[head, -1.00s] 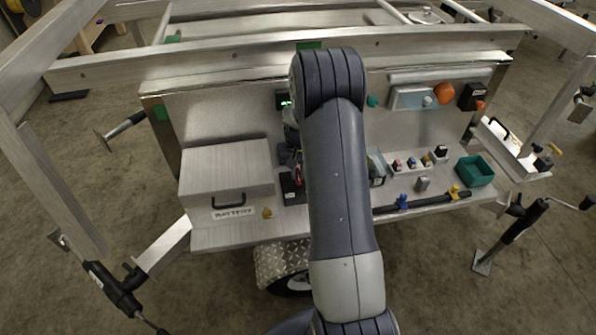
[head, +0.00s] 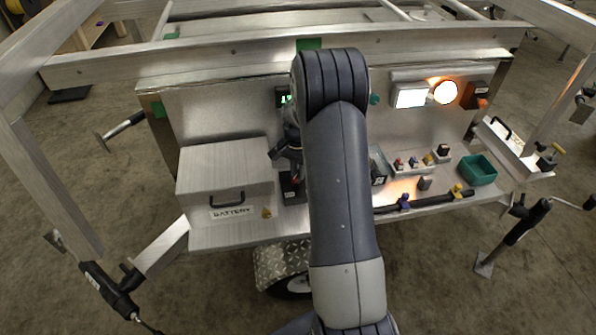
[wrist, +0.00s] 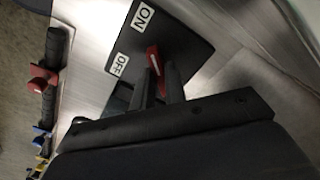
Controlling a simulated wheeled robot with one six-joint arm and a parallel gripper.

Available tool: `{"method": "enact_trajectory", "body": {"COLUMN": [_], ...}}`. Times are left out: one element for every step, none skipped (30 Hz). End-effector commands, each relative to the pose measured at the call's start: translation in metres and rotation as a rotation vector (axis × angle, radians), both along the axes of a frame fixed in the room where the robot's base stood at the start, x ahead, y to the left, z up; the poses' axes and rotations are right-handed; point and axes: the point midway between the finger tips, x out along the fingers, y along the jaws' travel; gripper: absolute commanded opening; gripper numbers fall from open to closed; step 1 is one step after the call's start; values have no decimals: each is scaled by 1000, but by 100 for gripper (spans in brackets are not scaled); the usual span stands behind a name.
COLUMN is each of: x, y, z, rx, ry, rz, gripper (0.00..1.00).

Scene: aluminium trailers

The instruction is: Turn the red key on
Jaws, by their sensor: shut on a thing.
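The red key (wrist: 155,62) stands in a black switch plate (wrist: 178,50) with a white ON label (wrist: 143,17) and a white OFF label (wrist: 119,64). My gripper (wrist: 157,78) is shut on the red key, one finger on each side. Part of the key is hidden between the fingers. In the head view the black switch box (head: 291,190) shows right of the battery box, and my arm hides much of the area around it. A white lamp panel (head: 409,97) and an orange lamp (head: 445,92) glow at the upper right.
The battery box (head: 225,170) stands left of the switch. Small coloured items (head: 413,162) and a green bin (head: 478,169) sit on the shelf to the right. A black bar (head: 425,201) runs along the front edge. A trailer beam (head: 230,55) crosses above.

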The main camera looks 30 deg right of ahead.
Motion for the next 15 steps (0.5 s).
{"method": "enact_trajectory", "body": {"x": [1, 1, 1, 1, 1, 1, 1, 1, 1, 1, 1, 1, 1, 1, 1], "y": [0, 0, 0, 0, 0, 0, 0, 0, 0, 0, 0, 0, 0, 0, 0], "z": [0, 0, 0, 0, 0, 0, 0, 1, 1, 1, 1, 1, 1, 1, 1], "rx": [-1, -1, -1, -1, -1, -1, -1, -1, -1, -1, -1, -1, -1, -1, -1], "ry": [-2, -2, -2, -2, -2, -2, -2, -2, -2, -3, -2, -3, -3, -3, -3], "rz": [-19, -29, -43, -51, -58, -66, -72, -76, -81, -83, -85, -86, -87, -87, -88], "gripper": [0, 0, 0, 0, 0, 0, 0, 0, 0, 0, 0, 0, 0, 0, 0]}}
